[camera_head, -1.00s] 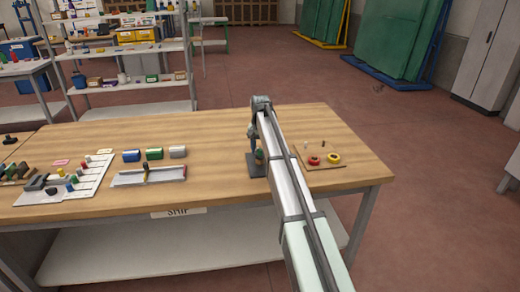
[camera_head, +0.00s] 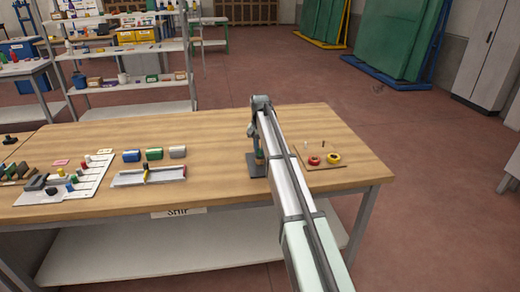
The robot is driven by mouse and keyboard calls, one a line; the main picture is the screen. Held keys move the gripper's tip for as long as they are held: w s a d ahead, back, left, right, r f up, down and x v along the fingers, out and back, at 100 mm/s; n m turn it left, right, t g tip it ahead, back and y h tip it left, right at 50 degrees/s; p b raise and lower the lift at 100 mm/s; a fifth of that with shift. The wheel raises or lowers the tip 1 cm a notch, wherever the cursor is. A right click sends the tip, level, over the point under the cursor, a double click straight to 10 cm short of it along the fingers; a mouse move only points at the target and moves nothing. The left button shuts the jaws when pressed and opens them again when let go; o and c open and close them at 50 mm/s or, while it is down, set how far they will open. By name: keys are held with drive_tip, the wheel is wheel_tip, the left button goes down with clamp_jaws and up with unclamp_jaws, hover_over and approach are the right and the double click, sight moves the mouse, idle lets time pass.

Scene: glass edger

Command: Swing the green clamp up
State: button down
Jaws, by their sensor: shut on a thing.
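The green clamp (camera_head: 259,153) stands on a dark base plate (camera_head: 254,168) on the wooden bench. Only a small part of it shows, beside and behind my arm. My gripper (camera_head: 256,144) points down at the clamp from above and is shut on it. The fingertips are small and mostly covered by my wrist and forearm, so the exact grip on the clamp and its angle cannot be made out.
Right of my arm, a thin brown board (camera_head: 327,164) bears a red roll (camera_head: 314,161) and a yellow roll (camera_head: 334,158). Left are a grey tray (camera_head: 148,177), small blue, green and grey boxes, and a white board (camera_head: 86,181) with small parts. The bench between is bare.

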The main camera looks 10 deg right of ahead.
drive_tip(key=shift+w+r+g, duration=0.45)
drive_tip(key=shift+w+g, duration=0.15)
drive_tip(key=shift+g, duration=0.4)
drive_tip(key=shift+r+g, duration=0.25)
drive_tip(key=shift+g, duration=0.25)
drive_tip(key=c, duration=1)
unclamp_jaws()
drive_tip(key=shift+r, duration=0.1)
